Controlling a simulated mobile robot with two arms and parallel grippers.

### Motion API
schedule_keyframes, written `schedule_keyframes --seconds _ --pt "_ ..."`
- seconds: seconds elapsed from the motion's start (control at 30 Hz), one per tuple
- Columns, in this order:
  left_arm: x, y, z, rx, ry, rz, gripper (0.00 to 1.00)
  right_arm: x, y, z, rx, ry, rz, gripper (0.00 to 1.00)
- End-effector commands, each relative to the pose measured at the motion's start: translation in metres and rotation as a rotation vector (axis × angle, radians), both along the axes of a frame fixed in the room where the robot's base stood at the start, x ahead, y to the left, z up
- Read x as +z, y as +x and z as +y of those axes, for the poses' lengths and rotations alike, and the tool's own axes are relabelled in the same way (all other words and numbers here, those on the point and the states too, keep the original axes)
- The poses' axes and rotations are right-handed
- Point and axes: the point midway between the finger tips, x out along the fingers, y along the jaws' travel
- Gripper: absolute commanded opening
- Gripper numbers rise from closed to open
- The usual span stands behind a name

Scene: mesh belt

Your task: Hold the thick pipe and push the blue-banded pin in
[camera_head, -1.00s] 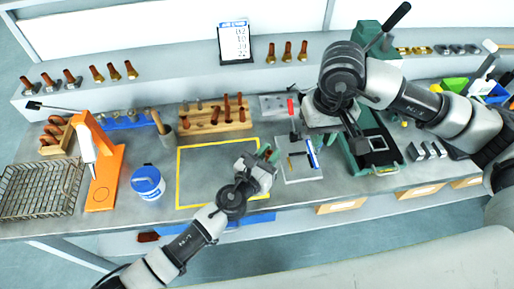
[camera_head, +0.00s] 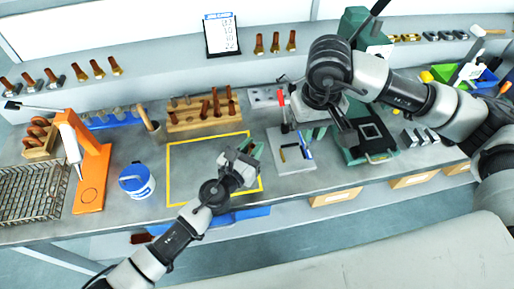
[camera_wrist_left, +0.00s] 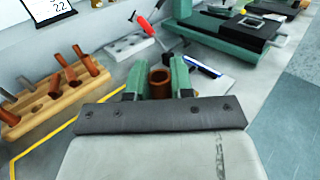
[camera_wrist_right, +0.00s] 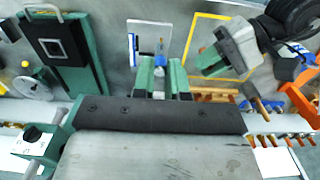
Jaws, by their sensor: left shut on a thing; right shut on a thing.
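My left gripper (camera_head: 250,151) is shut on the thick pipe, a brown hollow tube (camera_wrist_left: 160,82) whose open end faces up between the green fingers in the left wrist view. It is over the right part of the yellow-outlined area. My right gripper (camera_head: 316,133) is to its right, beside the light tray, with its green fingers pointing down. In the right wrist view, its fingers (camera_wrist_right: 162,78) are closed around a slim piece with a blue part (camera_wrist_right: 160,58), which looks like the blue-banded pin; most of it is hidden. The pipe and the pin are apart.
A wooden rack (camera_head: 208,124) of brown pieces stands behind the yellow outline (camera_head: 169,174). A blue-and-white tub (camera_head: 137,181) and an orange stand (camera_head: 92,180) are left.

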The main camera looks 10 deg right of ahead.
Motion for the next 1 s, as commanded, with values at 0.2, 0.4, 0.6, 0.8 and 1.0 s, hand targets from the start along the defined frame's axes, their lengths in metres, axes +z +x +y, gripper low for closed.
schedule_keyframes --seconds 0.2,0.4,0.6,0.8,1.0 --pt "-0.011 0.006 0.009 0.0 0.0 -0.001 0.0 -0.012 0.0 0.0 0.0 0.0 0.0 0.0" --pt "-0.018 0.01 0.017 0.001 0.001 -0.002 0.0 -0.022 0.0 0.0 0.0 0.0 0.0 0.0" --pt "-0.026 0.015 0.025 0.0 0.001 -0.001 0.0 -0.031 0.0 0.0 0.0 0.0 0.0 0.0" --pt "-0.034 0.02 0.033 0.0 0.0 -0.001 0.0 -0.041 0.0 0.0 0.0 0.0 0.0 0.0" --pt "-0.042 0.025 0.041 0.001 0.001 -0.002 0.0 -0.051 0.0 0.0 0.0 0.0 0.0 0.0"
